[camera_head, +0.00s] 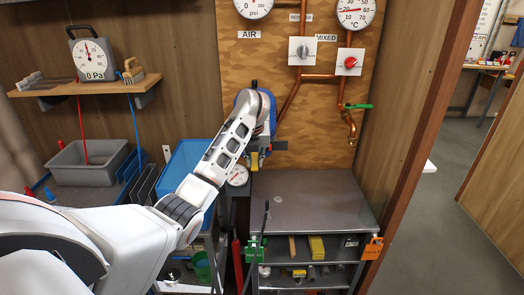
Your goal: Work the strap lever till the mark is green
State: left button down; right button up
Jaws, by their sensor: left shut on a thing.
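My left arm reaches in from the left to the plywood board. My left gripper (262,146) is at the board's lower left, beside a blue body (265,118) that my wrist partly hides. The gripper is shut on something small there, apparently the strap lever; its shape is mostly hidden. A short dark grey bar (279,146) sticks out to the right of the gripper and a yellow piece (254,161) shows just below it. I cannot make out the mark or its colour. A small round gauge (238,175) sits below the gripper. My right gripper is not in view.
A grey metal cart (310,200) stands below the board, its top mostly clear. Copper pipes with a green-handled tap (358,106) run down the board's right side. A blue bin (185,163) stands left of the cart. A doorway opens at the right.

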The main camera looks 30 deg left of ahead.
pick_arm(q)
jog(key=shift+f+b, duration=0.35)
jog(key=shift+f, duration=0.1)
jog(key=shift+f+t+b, duration=0.25)
jog(key=shift+t+b, duration=0.15)
jog(key=shift+b, duration=0.25)
jog(key=shift+f+t+y+b, duration=0.2)
jog(key=shift+t+y+b, duration=0.1)
jog(key=shift+b, duration=0.35)
jog(key=shift+f+b, duration=0.1)
jog(key=shift+b, duration=0.25)
